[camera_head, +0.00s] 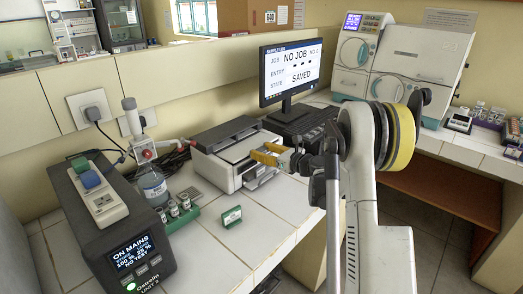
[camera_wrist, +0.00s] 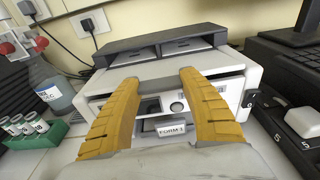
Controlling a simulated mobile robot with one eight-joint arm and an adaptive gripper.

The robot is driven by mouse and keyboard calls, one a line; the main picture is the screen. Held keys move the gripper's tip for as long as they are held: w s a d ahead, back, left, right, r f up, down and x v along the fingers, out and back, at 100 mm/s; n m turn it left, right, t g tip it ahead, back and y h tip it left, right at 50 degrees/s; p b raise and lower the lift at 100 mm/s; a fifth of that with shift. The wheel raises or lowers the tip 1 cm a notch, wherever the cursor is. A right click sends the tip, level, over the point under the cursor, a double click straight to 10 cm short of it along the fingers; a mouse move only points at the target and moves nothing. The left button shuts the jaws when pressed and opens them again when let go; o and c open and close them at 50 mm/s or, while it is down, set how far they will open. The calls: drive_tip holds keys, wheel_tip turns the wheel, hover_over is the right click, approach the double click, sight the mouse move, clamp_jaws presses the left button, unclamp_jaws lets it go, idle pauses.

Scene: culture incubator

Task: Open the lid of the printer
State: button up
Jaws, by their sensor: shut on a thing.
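The printer (camera_head: 213,168) is a white box with a dark grey upper part at the back, standing on the tiled counter. In the wrist view the printer (camera_wrist: 252,72) fills the middle. My gripper (camera_head: 262,155) is at the printer's front right side, with yellow fingers. In the wrist view my gripper (camera_wrist: 166,80) has its fingertips at the two ends of a grey bar (camera_wrist: 163,83) on the printer's upper front, and is shut on it. Below the bar is a front recess with a small label plate (camera_wrist: 171,128). I cannot tell how far the lid is raised.
A monitor (camera_head: 290,73) and a dark keypad device (camera_head: 302,124) stand right of the printer. On the left are a bottle (camera_head: 153,187), a green vial rack (camera_head: 181,215) and a dark power unit (camera_head: 112,225).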

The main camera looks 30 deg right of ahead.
sight(258, 148)
drive_tip(key=r+g+p, duration=0.1)
drive_tip(key=r+p, duration=0.1)
drive_tip(key=w+r+g+h+p, duration=0.1)
drive_tip(key=r+g+p, duration=0.1)
drive_tip(key=p, duration=0.1)
drive_tip(key=r+g+p, duration=0.2)
drive_tip(key=p, duration=0.1)
drive_tip(key=shift+w+a+r+h, duration=0.1)
drive_tip(key=shift+w+a+h, duration=0.25)
drive_tip(key=shift+w+h, duration=0.05)
drive_tip(key=w+r+g+p, duration=0.1)
drive_tip(key=g+p, duration=0.1)
drive_tip(key=w+a+r+g+h+p, duration=0.1)
drive_tip(key=w+r+g+p, duration=0.1)
drive_tip(key=p, duration=0.1)
drive_tip(key=shift+a, duration=0.1)
drive_tip(key=shift+w+r+g+h+p, duration=0.15)
drive_tip(key=shift+w+g+h+p, duration=0.15)
drive_tip(key=shift+g+p, duration=0.1)
drive_tip(key=shift+o, duration=0.2)
drive_tip(key=shift+w+a+r+p, duration=0.2)
drive_tip(key=shift+w+a, duration=0.05)
drive_tip(key=shift+w, duration=0.35)
drive_tip(key=shift+w+a+r+p, duration=0.2)
drive_tip(key=shift+w+p, duration=0.05)
drive_tip(key=shift+w, duration=0.4)
drive_tip(key=shift+w+a+r+p, duration=0.2)
drive_tip(key=shift+w+a, duration=0.05)
drive_tip(key=shift+w, duration=0.35)
